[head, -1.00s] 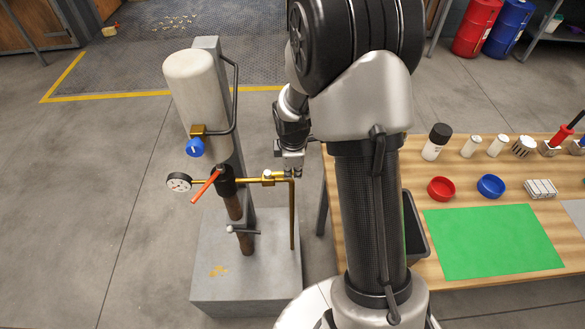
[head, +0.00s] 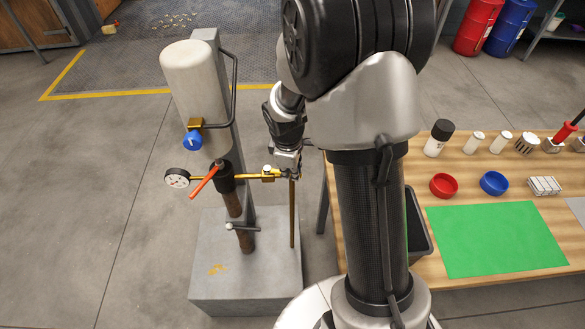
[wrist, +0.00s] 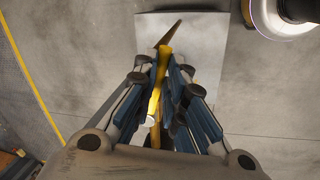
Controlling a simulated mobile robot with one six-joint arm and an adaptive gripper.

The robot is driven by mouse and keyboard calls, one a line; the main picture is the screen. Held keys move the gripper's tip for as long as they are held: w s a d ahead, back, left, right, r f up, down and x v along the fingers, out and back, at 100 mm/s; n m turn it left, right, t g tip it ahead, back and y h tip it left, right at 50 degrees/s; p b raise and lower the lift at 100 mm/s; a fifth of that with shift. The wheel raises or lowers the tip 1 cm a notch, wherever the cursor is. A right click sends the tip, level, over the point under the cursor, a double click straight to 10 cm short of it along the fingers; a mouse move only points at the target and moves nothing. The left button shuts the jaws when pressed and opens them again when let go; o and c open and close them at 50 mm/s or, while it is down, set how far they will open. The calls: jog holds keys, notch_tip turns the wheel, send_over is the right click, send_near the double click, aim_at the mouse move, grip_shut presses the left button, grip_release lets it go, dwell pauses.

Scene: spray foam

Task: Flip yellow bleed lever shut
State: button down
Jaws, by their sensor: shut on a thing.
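The yellow bleed lever (head: 270,178) is on the thin brass side pipe of the stand, below a small white cap (head: 267,168). In the wrist view the lever (wrist: 158,80) is a bright yellow bar running between my fingers. My gripper (head: 286,174) is at the right end of the brass pipe in the head view. In the wrist view my gripper (wrist: 160,85) has its fingers closed in on both sides of the lever. The exact finger contact is partly hidden.
The stand holds a white cylinder (head: 190,75), a blue knob (head: 192,141), a red handle (head: 203,182) and a gauge (head: 177,178). A wooden table with a green mat (head: 495,238) stands right of my arm. Open floor lies to the left.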

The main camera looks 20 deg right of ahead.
jog(key=s+a+m+g+b, duration=0.1)
jog(key=a+m+g+b, duration=0.1)
jog(key=a+m, duration=0.6)
jog(key=shift+s+a+m+g+h+b, duration=0.3)
jog(key=shift+m+b, duration=0.15)
jog(key=shift+m, duration=3.05)
jog(key=c, duration=1.7)
grip_release()
jog(key=shift+o, duration=0.2)
notch_tip(320, 180, up, 12)
jog(key=w+a, duration=0.1)
jog(key=a, duration=0.1)
jog(key=shift+a, duration=0.15)
